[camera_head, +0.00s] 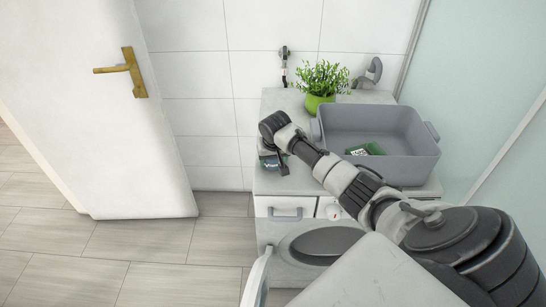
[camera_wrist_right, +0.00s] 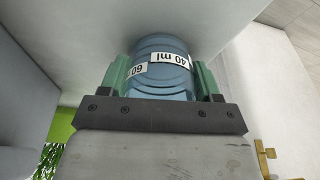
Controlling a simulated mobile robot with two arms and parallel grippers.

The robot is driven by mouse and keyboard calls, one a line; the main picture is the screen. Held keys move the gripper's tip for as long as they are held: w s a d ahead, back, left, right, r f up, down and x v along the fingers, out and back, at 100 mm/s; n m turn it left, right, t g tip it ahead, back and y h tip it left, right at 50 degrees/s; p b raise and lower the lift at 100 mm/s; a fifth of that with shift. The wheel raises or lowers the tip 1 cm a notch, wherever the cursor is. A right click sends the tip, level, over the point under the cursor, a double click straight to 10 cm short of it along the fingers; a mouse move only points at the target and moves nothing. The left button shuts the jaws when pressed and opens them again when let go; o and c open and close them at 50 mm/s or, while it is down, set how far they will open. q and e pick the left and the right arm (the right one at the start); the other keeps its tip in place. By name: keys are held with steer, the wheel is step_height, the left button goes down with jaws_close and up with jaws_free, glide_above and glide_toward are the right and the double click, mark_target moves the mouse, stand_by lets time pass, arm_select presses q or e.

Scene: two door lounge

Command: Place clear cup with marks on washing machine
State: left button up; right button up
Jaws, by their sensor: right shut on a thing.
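The clear bluish cup (camera_wrist_right: 165,82) with white "40 ml" and "60" labels is between the green-padded fingers of my right gripper (camera_wrist_right: 160,78), which is shut on it. A pale surface lies close beyond the cup in the right wrist view; I cannot tell whether they touch. In the head view my right gripper (camera_head: 273,163) is over the left part of the washing machine (camera_head: 269,235), and my arm and wrist hide most of the cup. My left gripper is not in view.
A grey basin (camera_head: 400,168) with a green item (camera_head: 365,149) inside stands on the right of the top. A potted plant (camera_head: 321,80) stands behind. A white door (camera_head: 95,110) stands left.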

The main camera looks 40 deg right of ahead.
steer(key=shift+f, duration=0.1)
steer(key=o, duration=0.9)
steer(key=v, duration=1.2)
